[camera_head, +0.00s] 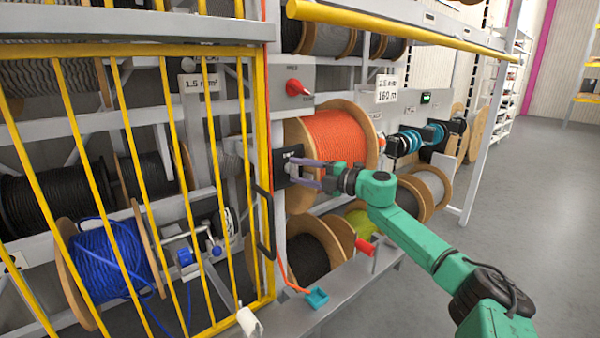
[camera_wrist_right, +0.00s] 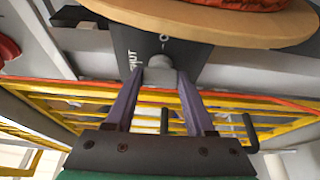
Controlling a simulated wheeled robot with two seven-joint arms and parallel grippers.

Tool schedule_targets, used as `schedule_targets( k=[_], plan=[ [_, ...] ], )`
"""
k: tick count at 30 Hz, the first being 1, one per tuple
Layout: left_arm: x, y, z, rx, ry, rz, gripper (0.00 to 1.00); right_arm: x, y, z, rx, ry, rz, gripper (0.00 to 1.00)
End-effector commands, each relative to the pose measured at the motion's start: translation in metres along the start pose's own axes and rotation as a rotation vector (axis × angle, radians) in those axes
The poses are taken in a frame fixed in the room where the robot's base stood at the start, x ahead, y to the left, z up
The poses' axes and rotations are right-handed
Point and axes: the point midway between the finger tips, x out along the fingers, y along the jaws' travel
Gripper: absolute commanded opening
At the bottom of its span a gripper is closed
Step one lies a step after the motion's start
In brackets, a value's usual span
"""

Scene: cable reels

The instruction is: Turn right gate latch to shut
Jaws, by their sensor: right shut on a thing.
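The gate latch shows as a grey knob (camera_wrist_right: 160,74) on a dark plate (camera_wrist_right: 190,58) with white lettering that I can read only in part. In the head view the dark plate (camera_head: 282,172) sits on the grey post, just left of the orange reel. My right gripper (camera_head: 302,171) reaches it from the right, and its purple fingers are shut on the knob. In the right wrist view the two fingertips (camera_wrist_right: 160,82) press on both sides of the knob. The yellow barred gate (camera_head: 190,190) stands left of the post. My left gripper is not in view.
The orange cable reel (camera_head: 340,140) is close behind my right gripper. A red rotary switch (camera_head: 295,88) is above the plate. A black gate handle (camera_head: 262,222) is below left. A yellow rail (camera_head: 400,32) crosses above. Open floor (camera_head: 530,200) lies to the right.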

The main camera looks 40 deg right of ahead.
Motion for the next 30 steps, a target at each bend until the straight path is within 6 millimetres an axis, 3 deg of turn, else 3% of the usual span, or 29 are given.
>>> schedule_targets(
  k=[11, 12, 14, 23, 30],
  plan=[
    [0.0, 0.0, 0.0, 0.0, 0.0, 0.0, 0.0, 0.0, -0.001, 0.0, -0.007, 0.001, -0.005, 0.0],
    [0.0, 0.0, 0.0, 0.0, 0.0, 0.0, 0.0, 0.0, -0.001, 0.0, -0.007, 0.001, -0.005, 0.66],
    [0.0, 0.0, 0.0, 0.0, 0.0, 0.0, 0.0, 0.0, -0.001, 0.0, -0.007, 0.001, -0.004, 0.84],
    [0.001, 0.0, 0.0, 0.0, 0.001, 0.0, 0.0, 0.0, -0.001, 0.0, -0.005, 0.0, -0.003, 0.84],
    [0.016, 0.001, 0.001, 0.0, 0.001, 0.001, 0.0, -0.014, -0.008, 0.002, -0.001, -0.005, -0.005, 0.84]
  ],
)
